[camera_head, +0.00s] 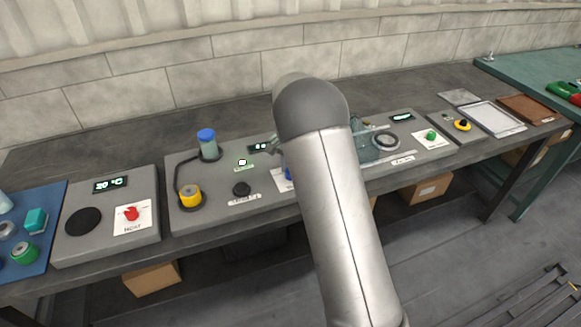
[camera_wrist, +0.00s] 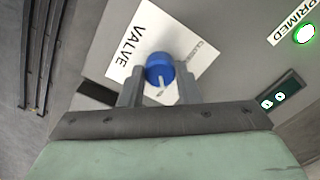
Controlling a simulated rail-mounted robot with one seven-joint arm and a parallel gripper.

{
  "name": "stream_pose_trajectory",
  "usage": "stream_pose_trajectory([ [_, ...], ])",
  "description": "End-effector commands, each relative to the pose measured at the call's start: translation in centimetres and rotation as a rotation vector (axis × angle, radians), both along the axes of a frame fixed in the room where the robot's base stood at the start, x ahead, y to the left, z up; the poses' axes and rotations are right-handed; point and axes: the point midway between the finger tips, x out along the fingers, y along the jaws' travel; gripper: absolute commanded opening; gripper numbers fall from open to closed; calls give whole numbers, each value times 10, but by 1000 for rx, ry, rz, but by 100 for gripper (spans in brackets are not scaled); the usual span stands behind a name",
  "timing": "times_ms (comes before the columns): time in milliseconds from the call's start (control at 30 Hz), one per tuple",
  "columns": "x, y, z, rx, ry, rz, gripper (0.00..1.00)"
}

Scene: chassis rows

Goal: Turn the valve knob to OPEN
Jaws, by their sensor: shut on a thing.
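The blue valve knob (camera_wrist: 159,68) sits on a white plate marked VALVE (camera_wrist: 142,38) in the wrist view. A pale pointer mark shows on the knob, pointing toward my gripper.
A lit green PRIMED lamp (camera_wrist: 304,35) and a small display (camera_wrist: 279,96) are on the same panel. A black knob (camera_head: 241,189), a yellow-capped part (camera_head: 189,196) and a blue-capped bottle (camera_head: 207,143) stand left of my arm. A round gauge-like part (camera_head: 387,141) is to the right.

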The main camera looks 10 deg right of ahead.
Motion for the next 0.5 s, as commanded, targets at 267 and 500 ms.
stream_pose_trajectory([
  [267,1,0,1,1,-2,-1,38],
  [500,0,0,0,0,-1,0,52],
])
